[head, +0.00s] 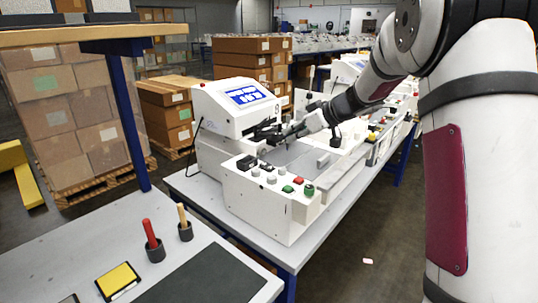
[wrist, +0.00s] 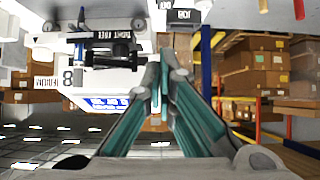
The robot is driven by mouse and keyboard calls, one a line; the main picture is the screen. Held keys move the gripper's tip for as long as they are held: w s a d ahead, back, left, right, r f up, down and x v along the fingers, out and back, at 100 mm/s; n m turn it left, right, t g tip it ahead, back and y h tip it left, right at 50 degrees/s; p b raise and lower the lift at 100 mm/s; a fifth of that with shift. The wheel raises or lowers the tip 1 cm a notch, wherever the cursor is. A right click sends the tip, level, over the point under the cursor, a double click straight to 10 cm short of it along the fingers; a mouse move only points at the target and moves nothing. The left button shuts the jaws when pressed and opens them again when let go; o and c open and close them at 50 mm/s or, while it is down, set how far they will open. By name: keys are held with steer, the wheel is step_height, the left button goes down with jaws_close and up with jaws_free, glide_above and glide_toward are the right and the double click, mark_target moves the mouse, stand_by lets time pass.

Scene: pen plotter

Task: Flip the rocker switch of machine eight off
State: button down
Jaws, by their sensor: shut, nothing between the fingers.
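Machine eight (head: 232,108) is a white pen plotter with a blue lit screen, on a grey bench in the head view. In the wrist view its white body (wrist: 105,78) carries an "8" label and appears upside down. A black rocker switch (head: 246,162) seems to sit at the left end of its front control panel, beside grey, red and green knobs. Its on or off position is too small to tell. My gripper (head: 268,134) is above the machine's deck, behind the panel. In the wrist view my gripper (wrist: 158,66) has its fingertips together, empty.
Further machines (head: 350,68) stand along the bench to the right. A near table holds a red-handled tool (head: 150,233), a wooden-handled tool (head: 183,215) and a yellow pad (head: 118,280). Stacked cartons (head: 75,100) stand at left.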

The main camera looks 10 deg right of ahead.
steer(key=shift+f, duration=0.1)
steer(key=p, duration=0.1)
glide_above(269, 165)
steer(key=f, duration=0.5)
steer(key=shift+s+d+f, duration=0.25)
steer(key=shift+s+f, duration=0.05)
steer(key=f, duration=0.3)
steer(key=shift+w+a+f+p, duration=0.1)
steer(key=shift+w+a+p, duration=0.05)
steer(key=shift+w+p, duration=0.15)
steer(key=shift+w+f, duration=0.1)
steer(key=shift+f, duration=0.35)
